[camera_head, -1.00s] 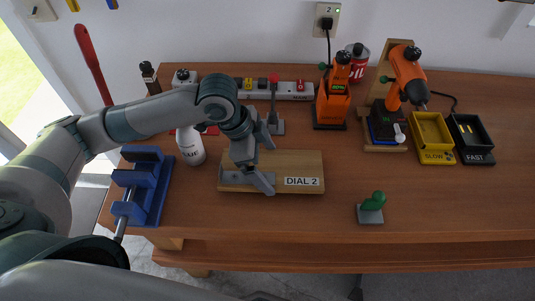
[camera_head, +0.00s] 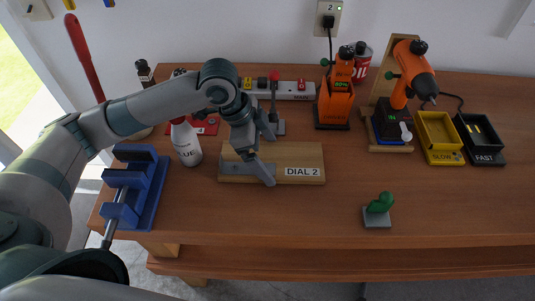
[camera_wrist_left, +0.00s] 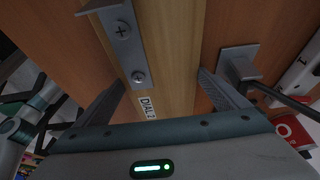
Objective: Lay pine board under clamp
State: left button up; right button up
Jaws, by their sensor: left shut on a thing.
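The pine board (camera_head: 300,160), labelled DIAL 2, lies at the middle of the workbench, with a grey metal plate (camera_head: 233,169) at its left end. My left gripper (camera_head: 268,158) is shut on the board across its width. In the left wrist view, a finger stands on each side of the board (camera_wrist_left: 178,60), and a screwed grey bracket (camera_wrist_left: 127,45) shows on it. The toggle clamp (camera_head: 274,103) with a red knob stands just behind the board, partly hidden by my gripper. Its grey base (camera_wrist_left: 238,63) is beside the right finger in the wrist view. My right gripper is out of view.
A blue vise (camera_head: 138,188) and a white bottle (camera_head: 186,143) stand left of the board. A power strip (camera_head: 295,90) lies behind. A green-topped block (camera_head: 377,214) stands front right.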

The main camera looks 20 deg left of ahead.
pick_arm(q)
jog(key=o, duration=1)
jog(key=shift+f, duration=0.1)
jog(key=b+v, duration=0.1)
jog(key=v, duration=1.1)
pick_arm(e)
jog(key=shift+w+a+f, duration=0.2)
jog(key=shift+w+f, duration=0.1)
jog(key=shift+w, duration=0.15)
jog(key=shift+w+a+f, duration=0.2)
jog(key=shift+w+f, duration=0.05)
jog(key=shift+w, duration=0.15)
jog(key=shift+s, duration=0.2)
